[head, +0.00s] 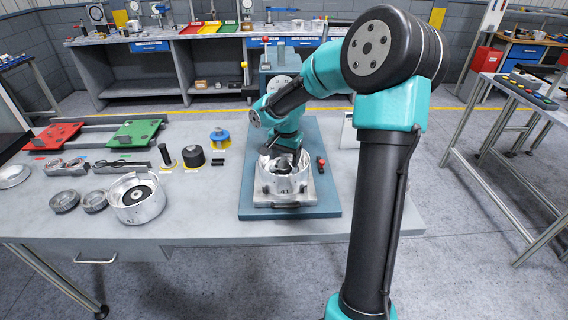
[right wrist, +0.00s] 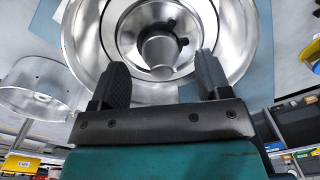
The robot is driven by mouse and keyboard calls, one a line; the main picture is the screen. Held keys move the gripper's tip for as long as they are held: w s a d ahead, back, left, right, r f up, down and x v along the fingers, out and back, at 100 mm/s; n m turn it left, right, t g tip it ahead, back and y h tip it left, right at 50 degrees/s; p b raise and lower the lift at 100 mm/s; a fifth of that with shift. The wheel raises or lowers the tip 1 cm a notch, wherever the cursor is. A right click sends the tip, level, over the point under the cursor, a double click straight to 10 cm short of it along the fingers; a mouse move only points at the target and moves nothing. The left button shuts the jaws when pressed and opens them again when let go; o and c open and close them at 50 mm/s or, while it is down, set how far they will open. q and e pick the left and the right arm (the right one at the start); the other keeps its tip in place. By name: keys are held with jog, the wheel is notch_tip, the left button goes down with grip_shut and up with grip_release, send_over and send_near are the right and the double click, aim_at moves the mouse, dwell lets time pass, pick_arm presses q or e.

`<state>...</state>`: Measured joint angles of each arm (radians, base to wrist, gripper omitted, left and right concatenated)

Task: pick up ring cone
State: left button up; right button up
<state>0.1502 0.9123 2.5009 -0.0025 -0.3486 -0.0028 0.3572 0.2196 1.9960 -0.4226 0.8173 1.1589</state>
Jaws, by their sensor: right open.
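My right gripper (head: 284,155) is open over the silver round housing (head: 272,188) on the fixture. In the right wrist view my gripper (right wrist: 162,75) has its two black fingers apart at the near side of the housing (right wrist: 82,40). A smooth silver tapered piece (right wrist: 158,55) stands inside the housing, between the fingers in the picture; it looks like the ring cone, but I cannot be sure. A gap shows on each side of it. In the head view the gripper and dark parts hide most of the housing's inside. My left gripper is not in view.
A second silver drum (head: 134,211) stands on the left of the table, beside metal rings (head: 65,200). Black parts (head: 193,155) and a blue-yellow part (head: 220,138) stand behind. A red-handled tool (head: 321,164) lies right of the housing on the blue base plate (head: 325,200).

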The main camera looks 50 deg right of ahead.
jog(key=shift+f, duration=0.7)
jog(key=shift+c, duration=0.4)
jog(key=c, duration=0.9)
jog(key=shift+r, duration=0.1)
jog(key=shift+c, duration=0.2)
jog(key=shift+w+r, duration=0.1)
jog(key=shift+r, duration=1.15)
jog(key=s+a, duration=0.3)
jog(key=a, duration=0.1)
jog(key=s+a+r, duration=0.1)
jog(key=s+a, duration=0.3)
jog(key=s+a+r, duration=0.1)
jog(key=s+a, duration=0.2)
jog(key=a, duration=0.1)
jog(key=shift+s+r, duration=0.15)
jog(key=shift+s, duration=0.2)
jog(key=shift+w, duration=0.1)
